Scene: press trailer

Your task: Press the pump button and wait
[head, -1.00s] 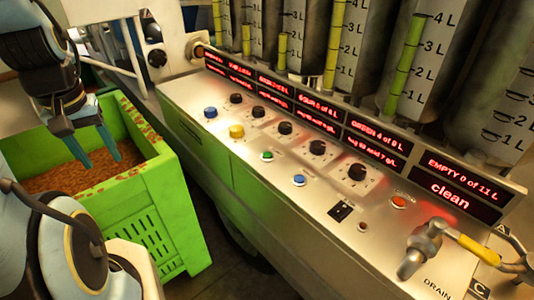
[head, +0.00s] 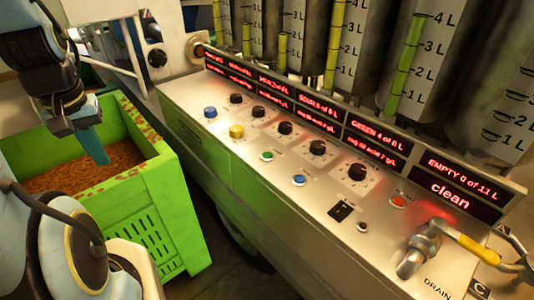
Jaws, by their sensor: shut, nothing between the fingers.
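The steel control panel (head: 320,236) runs diagonally from upper left to lower right. It carries a blue button (head: 210,112), a yellow button (head: 236,131), a green button (head: 267,156), a second blue button (head: 298,181) and a lit red button (head: 398,202). I cannot read which one is the pump button. My gripper (head: 99,160) is at the upper left, its teal fingers shut together with nothing between them. It hangs over the green crate, left of the panel and apart from every button.
The green crate (head: 150,215) with brown contents stands left of the panel. Several black knobs (head: 357,172) and a black switch (head: 341,211) sit on the panel. Red displays (head: 452,190) read "EMPTY 0 of 11 L" and "clean". A drain tap (head: 415,252) juts out at lower right.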

